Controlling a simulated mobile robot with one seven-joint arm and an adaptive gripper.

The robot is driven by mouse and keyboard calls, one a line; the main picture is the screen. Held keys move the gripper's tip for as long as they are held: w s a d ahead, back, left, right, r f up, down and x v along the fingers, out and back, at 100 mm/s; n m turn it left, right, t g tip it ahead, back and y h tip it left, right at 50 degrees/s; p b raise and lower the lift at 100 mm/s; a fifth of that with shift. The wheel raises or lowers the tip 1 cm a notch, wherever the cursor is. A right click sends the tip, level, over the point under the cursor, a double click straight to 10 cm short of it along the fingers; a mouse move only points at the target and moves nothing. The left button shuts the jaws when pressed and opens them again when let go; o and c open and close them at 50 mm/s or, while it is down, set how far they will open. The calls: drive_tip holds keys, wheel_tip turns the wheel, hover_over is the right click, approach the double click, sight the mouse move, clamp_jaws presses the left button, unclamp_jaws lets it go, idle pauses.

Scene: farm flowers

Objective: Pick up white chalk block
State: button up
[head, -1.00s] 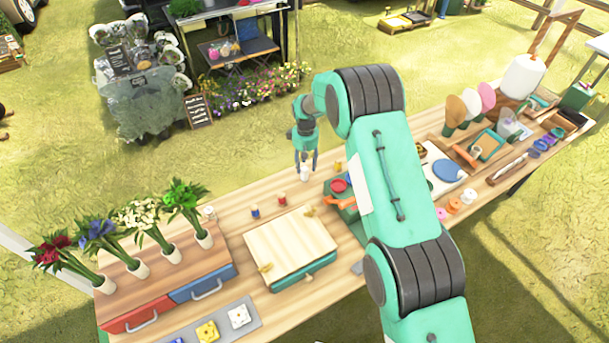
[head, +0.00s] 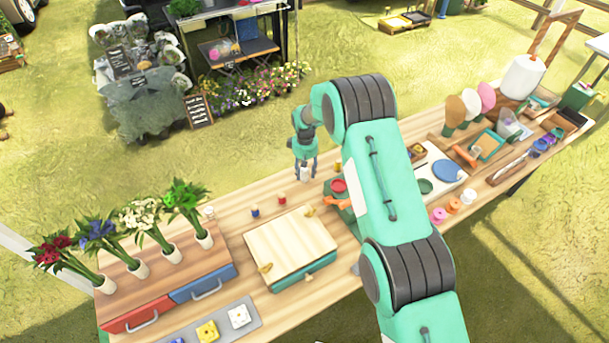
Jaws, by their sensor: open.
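A small white block (head: 305,176), which looks like the white chalk block, stands near the far edge of the wooden table (head: 236,211). My gripper (head: 306,174) points down over it. The fingers are open and sit on either side of the block, low near the tabletop. Whether a finger touches the block is too small to tell. The fingers hide part of its sides.
Small red (head: 282,198) and blue (head: 255,211) pieces stand left of my gripper. A light wooden board (head: 290,246) lies in front. A green container with a red top (head: 339,186) stands close on the right. Flower vases (head: 204,239) stand at left.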

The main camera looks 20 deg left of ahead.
drive_tip(key=shift+f, duration=1.2)
clamp_jaws()
